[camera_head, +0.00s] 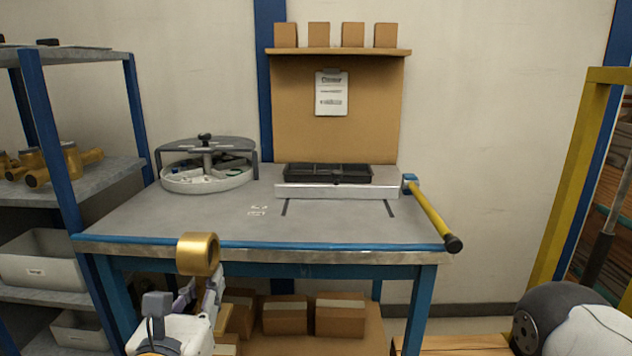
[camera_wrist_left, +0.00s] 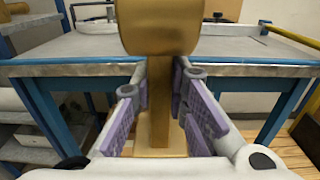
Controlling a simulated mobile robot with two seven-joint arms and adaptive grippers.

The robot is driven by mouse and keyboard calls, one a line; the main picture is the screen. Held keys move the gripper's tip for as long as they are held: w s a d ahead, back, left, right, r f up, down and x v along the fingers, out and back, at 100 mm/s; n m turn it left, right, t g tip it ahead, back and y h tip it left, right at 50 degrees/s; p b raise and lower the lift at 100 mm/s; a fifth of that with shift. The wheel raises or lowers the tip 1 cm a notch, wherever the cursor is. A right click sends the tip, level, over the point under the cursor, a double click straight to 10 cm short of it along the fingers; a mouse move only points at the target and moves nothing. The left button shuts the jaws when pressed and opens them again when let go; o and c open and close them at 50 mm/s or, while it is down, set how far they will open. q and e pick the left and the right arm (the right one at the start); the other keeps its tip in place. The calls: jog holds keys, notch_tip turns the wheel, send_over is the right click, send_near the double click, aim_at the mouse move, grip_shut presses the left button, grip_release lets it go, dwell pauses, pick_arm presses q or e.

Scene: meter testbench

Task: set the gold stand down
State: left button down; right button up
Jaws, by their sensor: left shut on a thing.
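The gold stand (camera_head: 197,254) has a thick ring-like top and shows in front of the workbench's near edge. In the left wrist view the gold stand (camera_wrist_left: 160,110) has a wide top, a narrow post and a flat base below. My left gripper (camera_head: 208,300) is shut on the post; its purple-padded fingers (camera_wrist_left: 160,105) lie on both sides of it. The stand is upright in the grip, in front of the workbench (camera_head: 335,235) with its blue front edge. The right gripper is not in view; a dark and white part of my right arm shows at the lower right.
A round white tray (camera_head: 208,183) with small parts stands at the back left of the bench. A black tray (camera_head: 325,175) sits at the back centre. A yellow-handled bar (camera_head: 432,215) sticks out at the right. The bench's left and middle front is clear. Shelves (camera_head: 95,180) hold brass fittings.

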pick_arm(q)
jog(key=s+a+f, duration=0.1)
jog(key=s+f, duration=0.5)
jog(key=s, duration=0.2)
jog(key=shift+s, duration=0.35)
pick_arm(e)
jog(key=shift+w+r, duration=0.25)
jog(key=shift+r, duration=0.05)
